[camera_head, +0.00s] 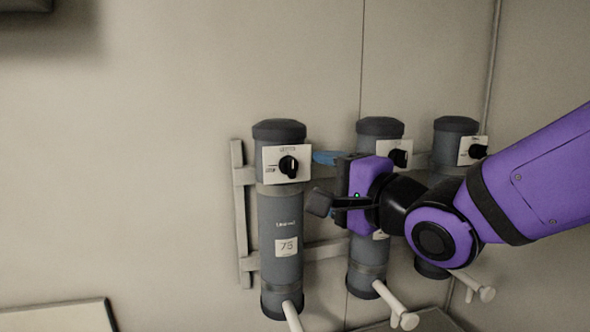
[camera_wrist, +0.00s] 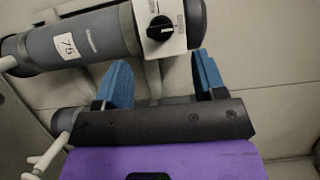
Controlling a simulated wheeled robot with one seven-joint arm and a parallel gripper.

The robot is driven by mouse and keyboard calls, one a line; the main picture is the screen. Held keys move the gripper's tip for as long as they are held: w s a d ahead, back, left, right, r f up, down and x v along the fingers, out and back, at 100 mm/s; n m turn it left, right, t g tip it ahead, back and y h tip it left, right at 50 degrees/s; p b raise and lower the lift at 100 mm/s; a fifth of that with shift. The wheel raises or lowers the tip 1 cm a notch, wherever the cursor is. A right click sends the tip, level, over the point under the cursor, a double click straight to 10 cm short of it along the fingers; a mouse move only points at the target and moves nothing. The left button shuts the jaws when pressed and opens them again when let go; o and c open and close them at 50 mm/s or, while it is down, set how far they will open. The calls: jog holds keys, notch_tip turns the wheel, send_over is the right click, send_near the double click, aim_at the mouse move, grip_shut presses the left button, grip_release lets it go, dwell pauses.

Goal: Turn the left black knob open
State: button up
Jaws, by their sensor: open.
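The left black knob (camera_head: 289,166) sits on a white plate (camera_head: 271,161) near the top of the left grey cylinder (camera_head: 280,231). It also shows in the wrist view (camera_wrist: 160,27), ahead of the fingers. My gripper (camera_head: 322,180) is to the right of the left cylinder, its blue-tipped fingers spread and empty. In the wrist view the two blue fingers (camera_wrist: 162,83) stand wide apart, with the knob between their directions and beyond the tips. I see no contact with the knob.
Two more grey cylinders with black knobs stand to the right; the middle one (camera_head: 367,270) is partly behind my gripper, the right one (camera_head: 456,127) partly behind my arm. White pipes (camera_head: 396,306) stick out below. The wall to the left is clear.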

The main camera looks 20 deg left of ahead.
aim_at(296, 169)
jog(key=x, duration=0.8)
jog(key=shift+d, duration=0.1)
jog(key=c, duration=0.9)
